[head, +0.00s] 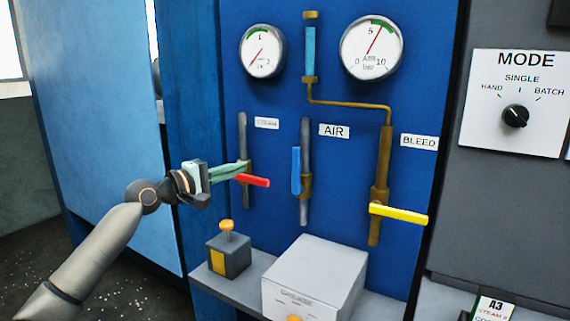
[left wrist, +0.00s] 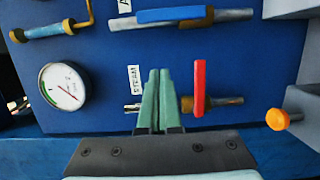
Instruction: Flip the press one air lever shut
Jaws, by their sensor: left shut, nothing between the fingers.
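The blue air lever (head: 296,171) is upright, along its vertical pipe (head: 305,140) under the AIR label (head: 334,131). In the left wrist view the blue lever (left wrist: 175,15) lies along the pipe at the top, clear of my fingers. My left gripper (head: 243,167) is shut and empty, its green fingers in front of the steam pipe, left of the air lever. In the left wrist view its fingertips (left wrist: 159,75) are beside the red steam lever (left wrist: 199,88), which stands crosswise to its pipe. I cannot tell whether they touch the pipe. My right gripper is not in view.
The red steam lever (head: 252,180) and yellow bleed lever (head: 398,214) stick out crosswise on either side of the air lever. Below are a box with an orange button (head: 228,257) and a grey grease box (head: 315,275) on a ledge. Two gauges hang above.

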